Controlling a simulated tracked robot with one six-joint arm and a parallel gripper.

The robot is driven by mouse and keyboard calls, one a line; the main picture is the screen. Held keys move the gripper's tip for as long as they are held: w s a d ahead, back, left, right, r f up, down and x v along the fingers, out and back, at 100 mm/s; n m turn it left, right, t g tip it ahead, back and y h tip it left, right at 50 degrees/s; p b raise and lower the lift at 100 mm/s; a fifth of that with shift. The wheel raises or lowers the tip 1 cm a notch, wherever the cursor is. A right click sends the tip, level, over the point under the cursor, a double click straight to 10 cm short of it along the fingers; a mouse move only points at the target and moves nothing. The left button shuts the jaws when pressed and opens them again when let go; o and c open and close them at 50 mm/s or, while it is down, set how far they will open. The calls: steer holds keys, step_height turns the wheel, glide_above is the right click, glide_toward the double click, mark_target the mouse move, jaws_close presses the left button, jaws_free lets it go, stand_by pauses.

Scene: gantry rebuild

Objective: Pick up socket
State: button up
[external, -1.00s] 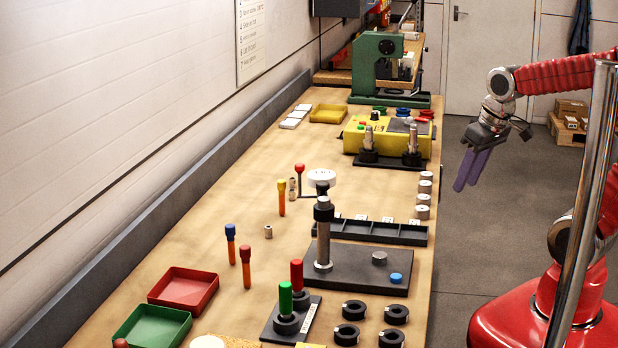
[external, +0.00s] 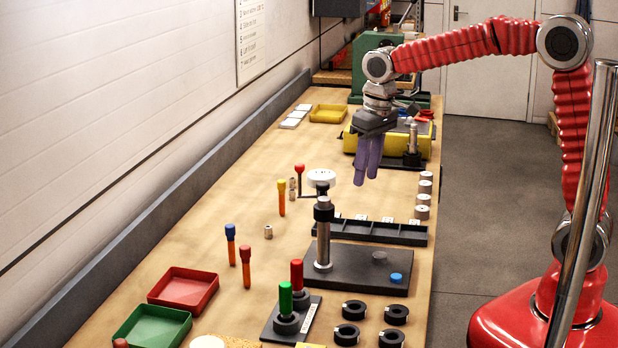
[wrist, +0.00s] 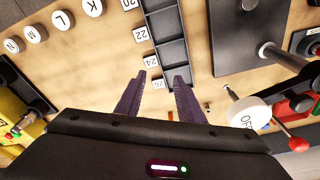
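Two small silver metal cylinders stand on the bench in the external view and look like sockets, one (external: 268,231) near the middle and one (external: 292,188) farther back beside the yellow-topped stick. I cannot tell which is the task's socket. My gripper (external: 367,176) hangs over the bench, pointing down, to the right of both and apart from them. In the wrist view my gripper (wrist: 154,96) has its two purple fingers apart with nothing held between them. A dark compartment tray (wrist: 168,45) with number labels lies below and ahead of the fingers. Neither cylinder is clear in the wrist view.
A dark plate with an upright post (external: 323,235) stands in front of my gripper. A white disc sign (external: 321,180) and a red-knobbed stick (external: 300,175) stand to its left. A yellow box (external: 352,139) is behind. Lettered white cylinders (external: 423,198) line the right edge.

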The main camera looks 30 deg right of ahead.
steer(key=w+a+f+g, duration=0.15)
steer(key=w+a, duration=0.25)
steer(key=a, duration=0.6)
steer(key=w+a+f, duration=0.3)
steer(key=w+a, duration=0.1)
steer(key=a, duration=0.6)
step_height(320, 180, up, 6)
steer(key=w+a+m, duration=0.1)
steer(key=m, duration=0.1)
steer(key=shift+a+r+m+h, duration=0.2)
steer(key=shift+a+m+h, duration=0.1)
steer(key=shift+a, duration=0.05)
glide_above(269, 237)
steer(key=w, duration=0.1)
steer(key=shift+w+f, duration=0.15)
steer(key=shift+f, duration=4.2)
steer(key=shift+s+d+f, duration=0.1)
steer(key=shift+s+f, duration=0.05)
steer(key=shift+f, duration=1.15)
steer(key=shift+s+d+f, duration=0.1)
steer(key=shift+f, duration=1.2)
